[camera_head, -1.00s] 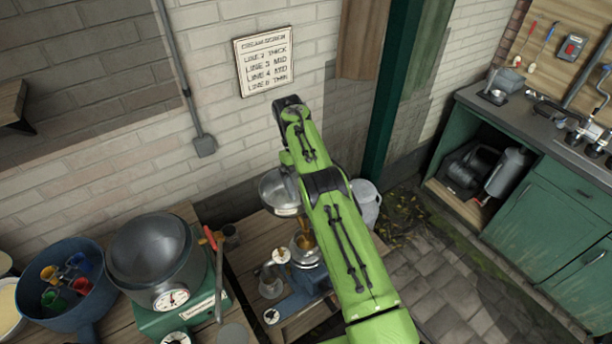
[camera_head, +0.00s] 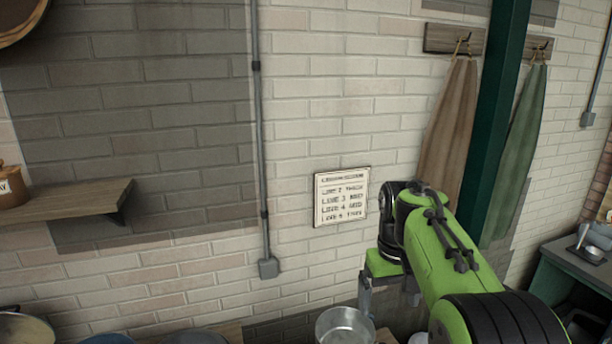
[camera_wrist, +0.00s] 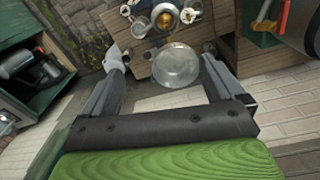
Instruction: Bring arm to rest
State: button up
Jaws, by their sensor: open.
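My green arm rises at the right of the head view, in front of the brick wall. My gripper (camera_head: 388,292) hangs from its bent wrist, pointing down. In the wrist view my gripper (camera_wrist: 165,75) has its two grey fingers wide apart, with nothing held between them. A metal bowl (camera_wrist: 176,65) shows between and beyond the fingers, apart from them. The bowl (camera_head: 345,328) also shows at the bottom edge of the head view, below the gripper.
A wooden bench (camera_wrist: 137,68) with several small vessels lies below. A green cabinet (camera_wrist: 22,85) stands at the left of the wrist view. A sign (camera_head: 341,197), a conduit (camera_head: 260,150), a shelf (camera_head: 70,202) and a green post (camera_head: 497,110) are at the wall.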

jog(key=s+r+t+b, duration=0.2)
jog(key=s+t, duration=0.1)
jog(key=s, duration=1.1)
jog(key=s+f+m+t+b, duration=0.1)
jog(key=s+f+t, duration=0.1)
jog(key=s+f, duration=0.5)
jog(key=s, duration=0.5)
jog(key=shift+a+f+m, duration=0.3)
jog(key=shift+a+f, duration=0.05)
jog(key=shift+a, duration=0.05)
